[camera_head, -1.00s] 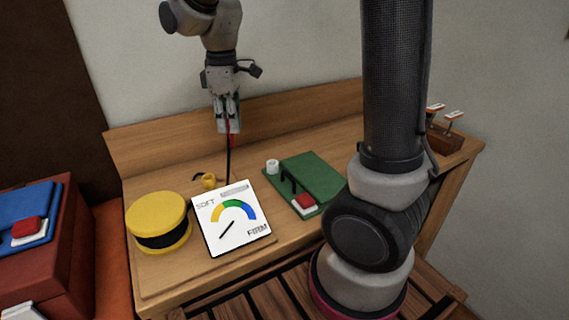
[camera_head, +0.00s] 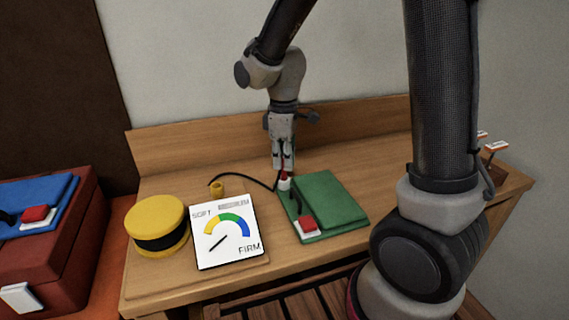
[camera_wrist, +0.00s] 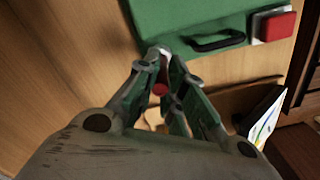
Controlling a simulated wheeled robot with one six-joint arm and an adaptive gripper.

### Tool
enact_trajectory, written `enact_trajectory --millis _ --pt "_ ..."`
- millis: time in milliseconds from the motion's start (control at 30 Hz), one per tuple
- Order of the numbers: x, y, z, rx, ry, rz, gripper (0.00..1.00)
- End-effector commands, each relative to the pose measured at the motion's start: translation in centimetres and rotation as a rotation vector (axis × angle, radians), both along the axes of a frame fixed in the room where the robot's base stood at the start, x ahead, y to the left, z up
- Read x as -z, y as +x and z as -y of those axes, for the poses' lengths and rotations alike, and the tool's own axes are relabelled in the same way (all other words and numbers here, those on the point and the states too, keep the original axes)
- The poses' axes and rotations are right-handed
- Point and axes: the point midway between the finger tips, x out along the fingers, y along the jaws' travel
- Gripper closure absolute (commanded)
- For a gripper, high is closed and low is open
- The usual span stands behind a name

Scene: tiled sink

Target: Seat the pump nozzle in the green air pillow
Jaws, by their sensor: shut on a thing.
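The green air pillow (camera_head: 328,200) lies flat on the wooden counter, with a black handle and a red-and-white block at its front edge. Its white valve (camera_head: 284,183) is at its left corner. My gripper (camera_head: 284,168) points down right above the valve, shut on the red pump nozzle (camera_head: 285,175). In the wrist view the red nozzle (camera_wrist: 160,88) shows between the fingertips, beside the pillow (camera_wrist: 185,20). A black hose runs from the nozzle to the left. The nozzle tip meets or nearly meets the valve; I cannot tell how deep it sits.
A gauge card (camera_head: 226,232) marked SOFT and FIRM stands left of the pillow. A yellow pump (camera_head: 157,225) with a black middle and a small yellow holder (camera_head: 217,188) are further left. A red box (camera_head: 60,240) with a blue pillow (camera_head: 40,200) is at far left.

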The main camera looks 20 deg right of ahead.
Motion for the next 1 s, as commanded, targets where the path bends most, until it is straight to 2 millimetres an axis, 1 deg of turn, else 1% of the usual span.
enact_trajectory --millis 33,100,467,500,600,867,1000 --pt "0.7 -0.08 0.03 0.0 -0.001 -0.003 1.0" --pt "1.13 -0.02 0.02 0.0 0.0 0.0 1.0" --pt "1.47 -0.01 0.01 0.0 0.0 0.0 1.0" --pt "1.45 0.0 0.01 0.0 0.0 0.0 0.84" --pt "1.44 0.0 0.01 0.0 0.0 0.0 0.68" --pt "1.42 0.0 0.01 0.0 0.0 0.0 0.68" --pt "0.65 0.06 -0.02 0.0 0.001 0.003 0.68"
